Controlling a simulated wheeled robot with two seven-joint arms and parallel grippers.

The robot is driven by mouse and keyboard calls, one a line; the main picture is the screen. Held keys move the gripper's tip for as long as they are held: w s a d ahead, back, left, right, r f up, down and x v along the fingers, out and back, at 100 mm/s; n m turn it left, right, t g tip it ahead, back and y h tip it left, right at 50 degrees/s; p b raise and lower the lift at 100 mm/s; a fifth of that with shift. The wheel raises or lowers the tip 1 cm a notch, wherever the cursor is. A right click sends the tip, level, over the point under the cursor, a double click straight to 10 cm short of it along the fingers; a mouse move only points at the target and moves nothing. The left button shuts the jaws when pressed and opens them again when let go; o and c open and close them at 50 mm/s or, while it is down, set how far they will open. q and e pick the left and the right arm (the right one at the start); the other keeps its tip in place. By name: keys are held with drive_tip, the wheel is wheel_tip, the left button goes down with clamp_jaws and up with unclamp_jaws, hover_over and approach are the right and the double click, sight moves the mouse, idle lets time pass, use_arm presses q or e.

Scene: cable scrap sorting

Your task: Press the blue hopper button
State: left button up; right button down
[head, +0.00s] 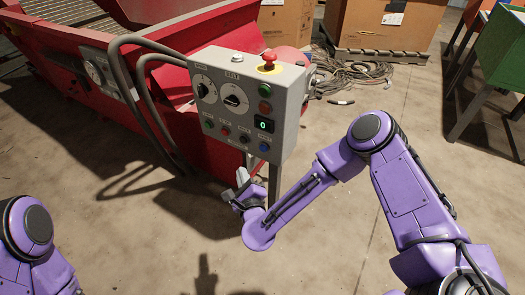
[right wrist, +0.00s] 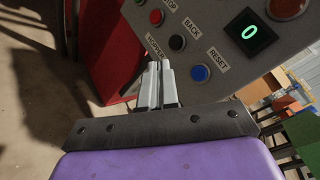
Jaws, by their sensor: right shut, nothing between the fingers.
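The grey control box (head: 249,101) stands on a post and carries several buttons. A blue button (head: 264,146) sits at its lower right, below the lit display. In the right wrist view the blue button (right wrist: 200,73) is beside the RESET label. The HOPPER label (right wrist: 157,45) is just past my fingertips, and the spot below it is hidden by the fingers. My right gripper (head: 241,176) is shut and empty at the box's lower edge. Its fingertips (right wrist: 160,65) are left of the blue button, apart from it. Whether they touch the panel cannot be told. My left gripper is out of view.
A red machine (head: 60,50) stands behind and left of the box, with thick grey hoses (head: 125,85) between them. A red emergency knob (head: 269,59) tops the box. Loose cables (head: 355,75) and cartons (head: 385,20) lie behind.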

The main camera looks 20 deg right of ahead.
drive_tip(key=w+d, duration=0.5)
drive_tip(key=d, duration=0.1)
drive_tip(key=shift+w+d, duration=0.15)
drive_tip(key=shift+d, duration=0.25)
idle(1.8)
drive_tip(key=shift+w+d, duration=0.2)
drive_tip(key=shift+d, duration=0.1)
drive_tip(key=shift+w+d, duration=0.3)
drive_tip(key=shift+d, duration=0.1)
idle(0.8)
drive_tip(key=shift+s+a, duration=0.55)
drive_tip(key=shift+a, duration=0.15)
drive_tip(key=shift+s+a+b, duration=0.15)
drive_tip(key=shift+s+a, duration=0.65)
drive_tip(key=shift+a, duration=0.2)
drive_tip(key=shift+s+a+b, duration=0.15)
drive_tip(key=shift+s+a, duration=0.6)
drive_tip(key=shift+a, duration=0.25)
